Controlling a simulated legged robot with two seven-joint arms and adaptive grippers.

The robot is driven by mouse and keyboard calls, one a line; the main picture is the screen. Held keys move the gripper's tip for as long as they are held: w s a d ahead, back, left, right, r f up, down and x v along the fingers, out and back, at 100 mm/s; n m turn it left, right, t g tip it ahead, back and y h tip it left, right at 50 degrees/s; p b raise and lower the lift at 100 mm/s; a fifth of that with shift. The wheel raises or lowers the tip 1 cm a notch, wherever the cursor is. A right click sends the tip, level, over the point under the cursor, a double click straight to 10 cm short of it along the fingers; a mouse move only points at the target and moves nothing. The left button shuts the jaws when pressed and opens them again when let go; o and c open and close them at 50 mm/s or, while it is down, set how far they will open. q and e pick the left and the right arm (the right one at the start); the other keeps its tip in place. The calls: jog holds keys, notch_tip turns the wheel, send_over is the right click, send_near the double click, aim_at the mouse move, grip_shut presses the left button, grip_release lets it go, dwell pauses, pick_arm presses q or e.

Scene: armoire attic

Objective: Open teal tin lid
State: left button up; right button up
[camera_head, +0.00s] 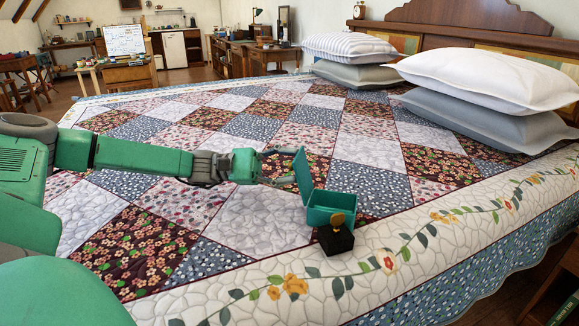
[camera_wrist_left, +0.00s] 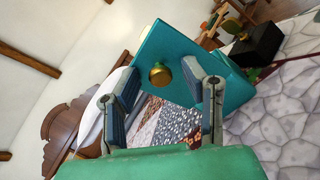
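The teal tin (camera_head: 330,203) stands on the quilted bed near its front edge. Its lid (camera_head: 303,176) is raised and stands roughly upright at the tin's left side. In the left wrist view the lid (camera_wrist_left: 175,62) faces me, with a round gold knob (camera_wrist_left: 160,75) on it. The tin's body (camera_wrist_left: 238,88) shows behind the right finger. My left gripper (camera_head: 287,167) is beside the lid's outer face. Its fingers (camera_wrist_left: 150,84) are spread, with the knob showing between them and a visible gap on each side. My right gripper is not in view.
A black box (camera_head: 335,241) with a gold round piece on top (camera_head: 338,220) sits just in front of the tin. Pillows (camera_head: 490,80) lie at the headboard (camera_head: 470,20). The quilt (camera_head: 200,130) left of and behind the tin is clear.

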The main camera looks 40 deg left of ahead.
pick_arm(q)
jog(key=v, duration=1.2)
jog(key=shift+w+f, duration=0.1)
jog(key=shift+f, duration=0.05)
